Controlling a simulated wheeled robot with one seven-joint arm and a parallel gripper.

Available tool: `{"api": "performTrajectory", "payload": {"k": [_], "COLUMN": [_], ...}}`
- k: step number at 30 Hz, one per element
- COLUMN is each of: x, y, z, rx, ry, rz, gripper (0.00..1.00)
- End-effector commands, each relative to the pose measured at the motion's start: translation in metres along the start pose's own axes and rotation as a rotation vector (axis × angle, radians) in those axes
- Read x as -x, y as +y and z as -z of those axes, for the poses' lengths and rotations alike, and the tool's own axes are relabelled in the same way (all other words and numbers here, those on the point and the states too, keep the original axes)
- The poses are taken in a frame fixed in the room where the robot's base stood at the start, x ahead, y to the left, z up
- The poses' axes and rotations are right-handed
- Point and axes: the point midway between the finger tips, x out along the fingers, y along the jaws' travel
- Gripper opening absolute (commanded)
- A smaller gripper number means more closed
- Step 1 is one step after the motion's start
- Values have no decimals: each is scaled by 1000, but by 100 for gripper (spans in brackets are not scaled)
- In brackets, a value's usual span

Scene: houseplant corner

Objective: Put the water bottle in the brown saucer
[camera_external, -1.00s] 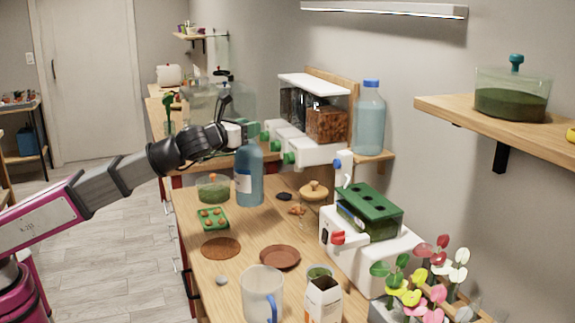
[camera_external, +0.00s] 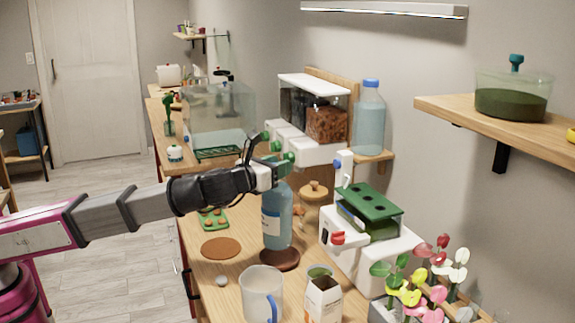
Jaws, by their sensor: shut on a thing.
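The water bottle (camera_external: 276,218) is blue with a white label and stands upright. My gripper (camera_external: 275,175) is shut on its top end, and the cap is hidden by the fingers. The brown saucer (camera_external: 282,264) lies on the wooden counter under the bottle. The bottle's base shows against the back part of the saucer. I cannot tell whether it touches the saucer or hangs just above it.
A flat brown disc (camera_external: 221,248) lies left of the saucer. A clear mug (camera_external: 261,293) and an open carton (camera_external: 322,300) stand in front. A white machine with a green top (camera_external: 369,208) is on the right. A green tray (camera_external: 213,220) lies behind.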

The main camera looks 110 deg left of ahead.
Motion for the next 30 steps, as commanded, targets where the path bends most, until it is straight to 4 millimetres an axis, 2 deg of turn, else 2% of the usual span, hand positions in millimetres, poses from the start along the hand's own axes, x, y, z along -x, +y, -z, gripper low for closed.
{"api": "performTrajectory", "payload": {"k": [3,8,18,30], "x": [0,1,1,1], "y": [-8,-9,-8,-9], "z": [3,8,42,46], "rx": [-1,-2,-3,-2], "ry": [-3,-3,-2,-3], "rz": [-1,-2,0,0], "gripper": [0,0,0,0]}}
